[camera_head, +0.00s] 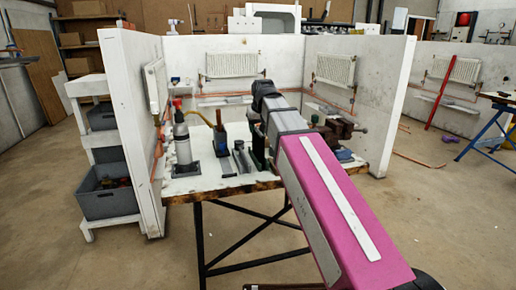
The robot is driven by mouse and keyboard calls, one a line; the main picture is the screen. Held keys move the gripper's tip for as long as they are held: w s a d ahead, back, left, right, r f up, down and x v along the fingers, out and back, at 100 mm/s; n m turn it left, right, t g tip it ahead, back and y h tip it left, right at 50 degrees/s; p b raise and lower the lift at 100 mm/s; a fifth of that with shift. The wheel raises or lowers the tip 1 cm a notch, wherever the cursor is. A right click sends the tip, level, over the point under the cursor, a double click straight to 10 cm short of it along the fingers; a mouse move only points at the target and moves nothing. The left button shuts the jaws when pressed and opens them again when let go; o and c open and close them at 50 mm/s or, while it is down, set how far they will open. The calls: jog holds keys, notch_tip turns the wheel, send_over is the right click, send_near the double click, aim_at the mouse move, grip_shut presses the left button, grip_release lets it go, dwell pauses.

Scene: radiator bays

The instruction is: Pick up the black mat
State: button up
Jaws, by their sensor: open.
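A dark, flat patch on the white-topped workbench (232,184), under the grey spray bottle with a red top (182,140), looks like a black mat (188,173). It is small in the head view, and other dark flat pieces lie nearby, so I cannot be sure which is the mat. My gripper (258,160) points down over the middle of the bench, to the right of this patch and apart from it. It is open, and I see nothing held in it. My arm hides part of the bench behind it.
A yellow-handled tool in a dark holder (220,140) and dark tools (242,160) stand between bottle and gripper. A reddish vise (338,130) is at the right. White partition walls (133,120) enclose the bench. A shelf with grey bins (105,195) is at left.

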aim_at(258, 131)
jog(key=shift+x, duration=2.45)
jog(key=shift+d+f, duration=0.1)
jog(key=shift+f, duration=0.1)
jog(key=shift+c, duration=0.3)
grip_shut()
